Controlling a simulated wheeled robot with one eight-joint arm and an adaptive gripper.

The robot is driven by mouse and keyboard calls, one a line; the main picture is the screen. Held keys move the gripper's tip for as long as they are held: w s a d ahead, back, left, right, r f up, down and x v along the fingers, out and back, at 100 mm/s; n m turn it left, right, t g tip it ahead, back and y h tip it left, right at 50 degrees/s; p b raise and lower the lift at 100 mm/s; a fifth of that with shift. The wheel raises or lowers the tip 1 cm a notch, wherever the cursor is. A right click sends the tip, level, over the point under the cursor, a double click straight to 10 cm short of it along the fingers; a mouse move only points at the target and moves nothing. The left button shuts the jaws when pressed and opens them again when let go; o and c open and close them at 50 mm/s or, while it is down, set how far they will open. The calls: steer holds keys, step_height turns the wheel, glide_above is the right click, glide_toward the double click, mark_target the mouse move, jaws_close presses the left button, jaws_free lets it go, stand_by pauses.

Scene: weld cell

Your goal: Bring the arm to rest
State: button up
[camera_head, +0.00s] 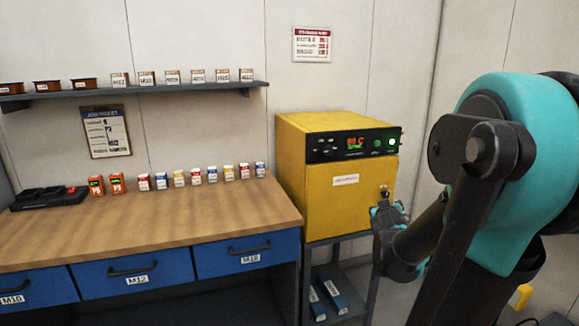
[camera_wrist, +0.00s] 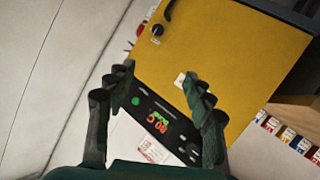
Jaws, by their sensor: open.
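My gripper (camera_head: 386,212) is at the lower right of the yellow oven (camera_head: 345,205) in the head view, in front of its right edge. In the wrist view my gripper (camera_wrist: 158,82) shows its two dark fingers spread apart, with nothing between them but the view of the oven (camera_wrist: 235,50) behind. The oven's door is shut, with a dark handle and a lit control panel (camera_head: 352,145). My arm reaches in from the right of the head view, bent, with the gripper low. I cannot tell the gap between gripper and oven.
A shelf (camera_head: 140,90) with boxes hangs above. The oven stands on a grey stand (camera_head: 338,240). Floor at lower right is partly clear.

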steer(key=s+a+f+g+y, duration=0.2)
steer(key=s+a+f+g, duration=0.2)
steer(key=s+f, duration=0.5)
steer(key=s+a+f+g+y, duration=0.2)
steer(key=s+a+f+g, duration=0.3)
steer(key=s, duration=0.8)
steer(key=a+f, duration=0.3)
steer(key=f, duration=0.1)
steer(key=shift+s+m+g+y, duration=0.3)
steer(key=shift+y, duration=0.1)
steer(key=shift+a, duration=0.1)
